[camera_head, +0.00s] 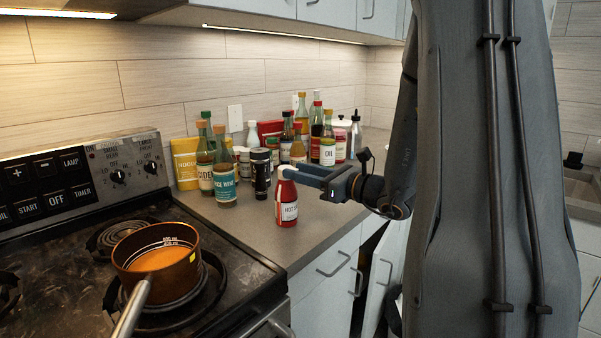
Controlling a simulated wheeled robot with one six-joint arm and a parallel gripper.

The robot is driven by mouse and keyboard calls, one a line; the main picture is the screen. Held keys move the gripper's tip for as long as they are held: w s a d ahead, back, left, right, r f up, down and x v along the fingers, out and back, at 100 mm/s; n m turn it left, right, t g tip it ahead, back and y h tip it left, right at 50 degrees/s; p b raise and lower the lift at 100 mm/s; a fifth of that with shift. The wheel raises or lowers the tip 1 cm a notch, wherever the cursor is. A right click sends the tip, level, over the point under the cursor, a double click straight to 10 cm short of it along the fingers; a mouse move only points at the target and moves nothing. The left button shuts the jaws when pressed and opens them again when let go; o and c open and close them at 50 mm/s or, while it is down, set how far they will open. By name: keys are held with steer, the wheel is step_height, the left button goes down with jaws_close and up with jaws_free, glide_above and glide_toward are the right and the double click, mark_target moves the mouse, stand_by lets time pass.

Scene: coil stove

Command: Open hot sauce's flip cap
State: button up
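The hot sauce bottle (287,204) stands upright on the grey counter, near its front edge and right of the stove. It is red with a white label. A small pale cap shows at its top, partly covered by my fingertips. My gripper (293,174) reaches in from the right, with its fingers level with the cap. The fingertips are at or very close to the cap; I cannot tell whether they touch it or how far apart they are. The cap's flip lid is too small and too covered to tell whether it is open.
Several bottles and jars crowd the counter behind, including a rice wine bottle (225,178) and an oil bottle (327,150). A copper pot (156,262) with orange contents sits on the stove (60,290) at left. Some counter (262,238) in front is bare.

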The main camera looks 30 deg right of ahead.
jaws_close()
steer(key=shift+r+p, duration=0.2)
steer(key=shift+p, duration=0.15)
